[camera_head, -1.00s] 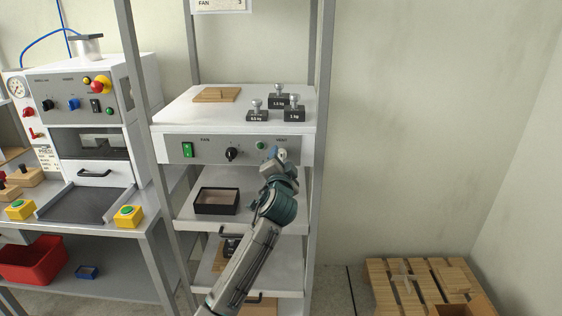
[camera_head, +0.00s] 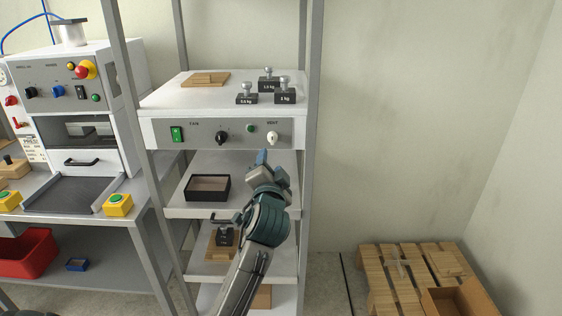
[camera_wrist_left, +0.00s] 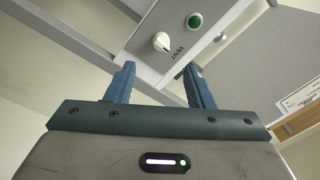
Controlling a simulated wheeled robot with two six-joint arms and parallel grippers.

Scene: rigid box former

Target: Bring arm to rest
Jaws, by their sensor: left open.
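My left gripper (camera_head: 262,160) is in front of the rack, just below the panel with the VENT knob (camera_head: 272,138). In the left wrist view my left gripper (camera_wrist_left: 158,82) has its two blue fingers apart with nothing between them. The white VENT knob also shows there (camera_wrist_left: 161,41), beyond the fingers and apart from them. The green button (camera_wrist_left: 195,20) is beside it. My right gripper is not in view.
The rack's top shelf holds several weights (camera_head: 268,84) and a wooden board (camera_head: 206,79). A black tray (camera_head: 207,188) sits on the shelf below. A press machine (camera_head: 75,100) stands left. A pallet (camera_head: 385,280) lies at lower right.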

